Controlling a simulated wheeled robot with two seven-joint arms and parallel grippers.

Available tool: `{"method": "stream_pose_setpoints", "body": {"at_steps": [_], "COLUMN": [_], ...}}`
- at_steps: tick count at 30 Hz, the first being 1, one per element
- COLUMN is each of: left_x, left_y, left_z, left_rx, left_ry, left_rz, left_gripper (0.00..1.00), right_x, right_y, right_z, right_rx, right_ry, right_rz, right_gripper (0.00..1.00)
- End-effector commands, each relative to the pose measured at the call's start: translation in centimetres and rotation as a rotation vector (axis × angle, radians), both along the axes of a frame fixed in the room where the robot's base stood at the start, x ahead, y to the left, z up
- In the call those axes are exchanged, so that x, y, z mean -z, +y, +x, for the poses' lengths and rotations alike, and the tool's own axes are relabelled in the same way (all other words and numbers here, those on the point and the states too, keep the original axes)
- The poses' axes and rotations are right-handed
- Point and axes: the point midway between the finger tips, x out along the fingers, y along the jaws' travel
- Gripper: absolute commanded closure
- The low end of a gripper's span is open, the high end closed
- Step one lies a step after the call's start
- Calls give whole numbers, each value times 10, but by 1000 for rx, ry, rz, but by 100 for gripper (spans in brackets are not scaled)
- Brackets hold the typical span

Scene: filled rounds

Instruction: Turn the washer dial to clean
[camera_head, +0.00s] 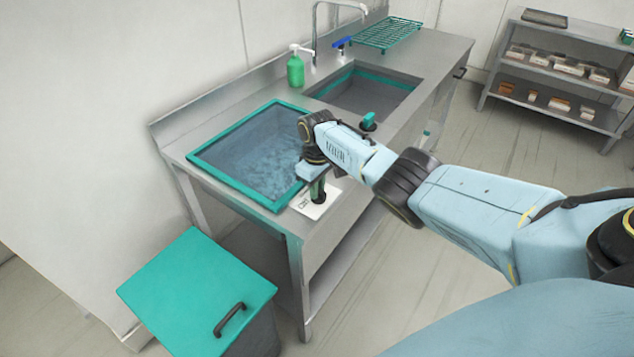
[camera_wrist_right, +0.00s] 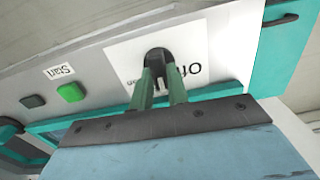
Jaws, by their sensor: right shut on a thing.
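My right gripper (camera_head: 318,190) points down at the counter's front edge, over a white label plate (camera_head: 302,206). In the right wrist view, its two green fingers (camera_wrist_right: 161,82) are shut on the dark washer dial (camera_wrist_right: 156,54), one on each side. The white plate (camera_wrist_right: 222,48) around the dial carries the printed letters of "Off", partly covered. The washer basin (camera_head: 235,190), teal-rimmed and holding rippled bluish water, lies just left of the gripper. My left gripper is not in view.
A green button (camera_wrist_right: 70,92) by a "Start" label (camera_wrist_right: 61,71) and a dark button (camera_wrist_right: 33,101) sit beside the plate. A sink (camera_head: 365,98), green soap bottle (camera_head: 295,71) and teal rack (camera_head: 388,34) are farther back. A teal-lidded bin (camera_head: 180,285) stands in front.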

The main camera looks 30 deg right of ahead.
Motion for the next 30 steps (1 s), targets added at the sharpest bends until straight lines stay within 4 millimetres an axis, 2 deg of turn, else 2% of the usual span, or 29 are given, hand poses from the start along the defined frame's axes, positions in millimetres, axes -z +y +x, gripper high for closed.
{"method": "stream_pose_setpoints", "body": {"at_steps": [18, 30], "left_x": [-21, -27], "left_y": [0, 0], "left_z": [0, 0], "left_rx": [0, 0], "left_ry": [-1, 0], "left_rz": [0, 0], "left_gripper": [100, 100], "right_x": [-1, -1], "right_y": [-1, -3], "right_z": [1, 0], "right_rx": [586, 888], "right_ry": [0, 0], "right_rz": [3, 2], "right_gripper": [100, 100]}}
